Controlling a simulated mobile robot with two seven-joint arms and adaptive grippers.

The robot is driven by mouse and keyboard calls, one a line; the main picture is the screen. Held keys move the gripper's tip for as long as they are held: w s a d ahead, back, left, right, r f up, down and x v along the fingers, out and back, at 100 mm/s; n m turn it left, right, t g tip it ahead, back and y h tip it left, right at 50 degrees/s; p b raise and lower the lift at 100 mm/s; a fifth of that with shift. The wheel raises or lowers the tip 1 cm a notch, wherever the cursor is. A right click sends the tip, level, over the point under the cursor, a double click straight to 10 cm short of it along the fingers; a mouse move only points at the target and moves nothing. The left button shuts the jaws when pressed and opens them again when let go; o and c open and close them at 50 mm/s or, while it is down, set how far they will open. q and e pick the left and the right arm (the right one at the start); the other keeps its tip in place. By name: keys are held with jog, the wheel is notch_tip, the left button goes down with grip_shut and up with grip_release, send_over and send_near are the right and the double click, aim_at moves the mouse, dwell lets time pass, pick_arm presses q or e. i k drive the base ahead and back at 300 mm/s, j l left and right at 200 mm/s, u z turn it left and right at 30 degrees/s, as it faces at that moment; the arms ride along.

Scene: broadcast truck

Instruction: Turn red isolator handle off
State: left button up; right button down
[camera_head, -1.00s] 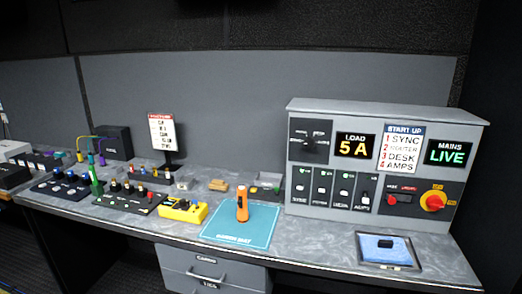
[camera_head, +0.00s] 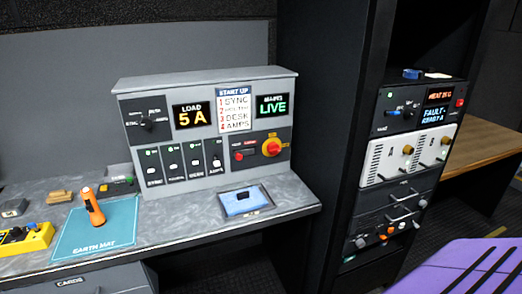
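The red isolator handle (camera_head: 272,147) is a rotary knob on a yellow plate at the right end of the grey power panel (camera_head: 200,84). A smaller red control (camera_head: 240,156) sits to its left. The mains display (camera_head: 272,105) above it reads LIVE in green. The load display (camera_head: 193,115) reads 5 A. Neither of my grippers shows in the head view, so nothing of mine is near the handle.
A tall dark equipment rack (camera_head: 343,130) stands right of the desk. A purple striped surface (camera_head: 470,268) fills the lower right corner.

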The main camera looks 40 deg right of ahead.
aim_at(273, 148)
jog(key=z, duration=1.25)
